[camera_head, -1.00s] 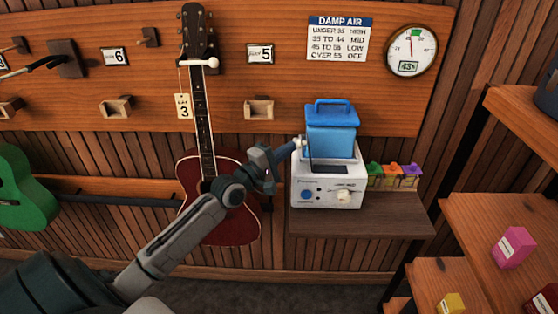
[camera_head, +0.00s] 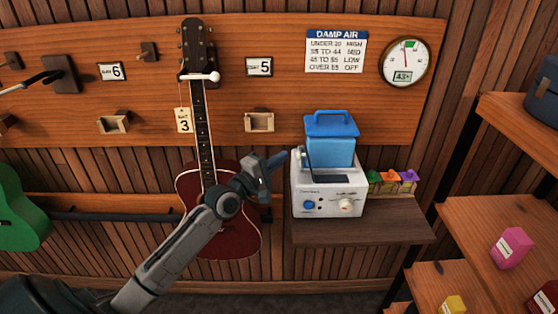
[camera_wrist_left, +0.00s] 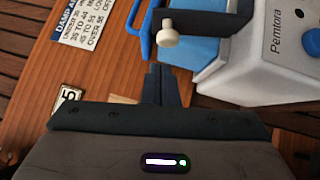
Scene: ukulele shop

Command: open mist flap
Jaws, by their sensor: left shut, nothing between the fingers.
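A white mist maker (camera_head: 328,200) with a blue handled tank (camera_head: 330,150) stands on a small brown shelf. Its dark flap (camera_head: 326,179) is at the top front, below the tank. In the left wrist view the flap (camera_wrist_left: 210,22) lies between the blue tank and the white housing, with a cream knob (camera_wrist_left: 168,34) at its near end. My left gripper (camera_head: 281,158) is shut and empty, just left of the mist maker. Its fingers (camera_wrist_left: 164,84) show below the knob in the wrist view, apart from it. The flap's exact tilt is hard to tell. My right gripper is out of view.
A red guitar (camera_head: 222,210) hangs behind my left arm. A damp air chart (camera_head: 336,51) and a round gauge (camera_head: 405,62) are on the wall above.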

